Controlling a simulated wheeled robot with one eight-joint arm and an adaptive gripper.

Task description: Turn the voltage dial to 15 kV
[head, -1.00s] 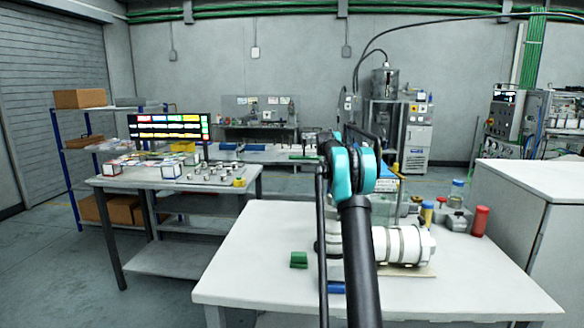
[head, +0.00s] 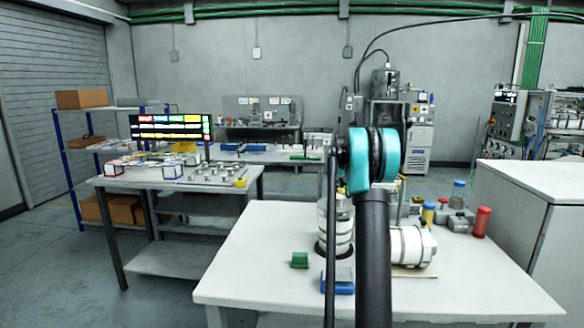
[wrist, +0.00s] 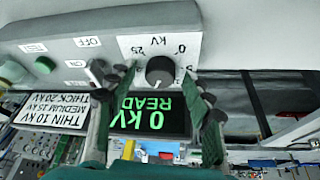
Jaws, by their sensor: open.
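The voltage dial (wrist: 160,72) is a dark round knob on a grey panel (wrist: 60,28), seen upside down in the wrist view. A white scale marked kV surrounds it, with 0 and 25 legible. My gripper (wrist: 160,78) is open, with one finger on each side of the dial; I cannot tell whether they touch it. The green display (wrist: 155,112) reads 0 kV READY. A card (wrist: 45,110) lists thin 10 kV, medium 15 kV, thick 20 kV. In the head view my arm hides the gripper, and I cannot make out the dial.
A switch (wrist: 95,70) marked OFF and a green button (wrist: 45,65) sit beside the dial.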

